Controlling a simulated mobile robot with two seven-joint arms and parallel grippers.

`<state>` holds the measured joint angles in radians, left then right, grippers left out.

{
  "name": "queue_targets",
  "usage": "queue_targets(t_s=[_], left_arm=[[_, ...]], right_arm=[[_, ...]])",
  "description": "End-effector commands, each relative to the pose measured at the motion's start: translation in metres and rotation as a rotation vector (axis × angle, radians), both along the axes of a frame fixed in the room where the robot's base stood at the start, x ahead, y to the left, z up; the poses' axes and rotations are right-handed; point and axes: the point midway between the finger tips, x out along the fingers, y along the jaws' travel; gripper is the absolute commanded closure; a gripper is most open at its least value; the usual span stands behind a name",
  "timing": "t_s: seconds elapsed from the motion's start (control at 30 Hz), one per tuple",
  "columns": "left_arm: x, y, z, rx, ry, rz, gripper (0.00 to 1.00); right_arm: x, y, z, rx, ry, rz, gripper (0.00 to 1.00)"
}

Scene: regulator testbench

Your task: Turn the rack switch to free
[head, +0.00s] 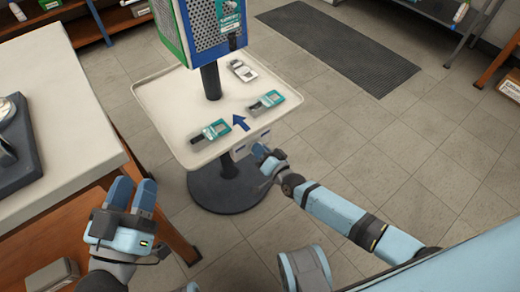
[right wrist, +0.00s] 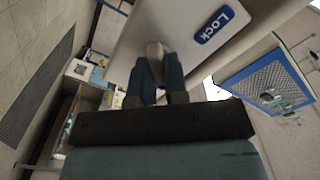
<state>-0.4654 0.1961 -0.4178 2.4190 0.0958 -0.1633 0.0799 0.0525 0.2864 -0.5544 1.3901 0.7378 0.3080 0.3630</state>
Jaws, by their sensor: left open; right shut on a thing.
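The rack is a post-mounted stand with a white tray (head: 165,105) in the head view. In the right wrist view my right gripper (right wrist: 158,75) is shut on a small light grey knob (right wrist: 155,48), which looks like the rack switch. A blue "Lock" label (right wrist: 213,24) is on the pale panel to the right of the knob. The other label is not seen in that view. In the head view my right gripper (head: 267,160) is at the tray's front edge, hiding the knob. My left gripper (head: 132,194) is open and empty, left of the stand.
Several handheld devices, one of them teal (head: 211,132), lie on the tray around a blue arrow. A blue-green perforated box (head: 203,22) is above. A white-topped bench (head: 75,140) stands at left.

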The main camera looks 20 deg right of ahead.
Motion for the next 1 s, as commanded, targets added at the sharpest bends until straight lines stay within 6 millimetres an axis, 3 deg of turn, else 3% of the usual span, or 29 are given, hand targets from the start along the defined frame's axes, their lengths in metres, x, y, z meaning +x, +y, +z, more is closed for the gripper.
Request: queue_targets(t_s=[0.17,0.2,0.3,0.67,0.87,1.0], left_arm=[[-0.002,0.0,-0.002,0.0,0.007,0.0,0.57],[-0.002,0.0,-0.003,0.0,0.008,0.0,0.57],[-0.003,0.0,-0.004,0.0,0.012,0.001,0.57],[-0.001,0.001,0.0,0.005,0.009,0.003,0.57],[0.004,0.005,-0.003,0.047,0.046,0.015,0.57],[0.002,0.011,-0.035,0.097,0.161,0.04,0.57]], right_arm=[[-0.001,0.0,-0.001,0.002,0.004,0.0,1.0],[-0.001,0.0,-0.001,0.002,0.004,0.0,0.82],[-0.001,0.0,-0.001,0.001,0.003,0.001,0.61],[-0.006,-0.002,0.0,0.0,0.002,0.0,0.61],[-0.038,-0.014,0.001,-0.002,0.005,0.001,0.61],[-0.07,-0.025,0.001,-0.002,0.005,0.0,0.61]])
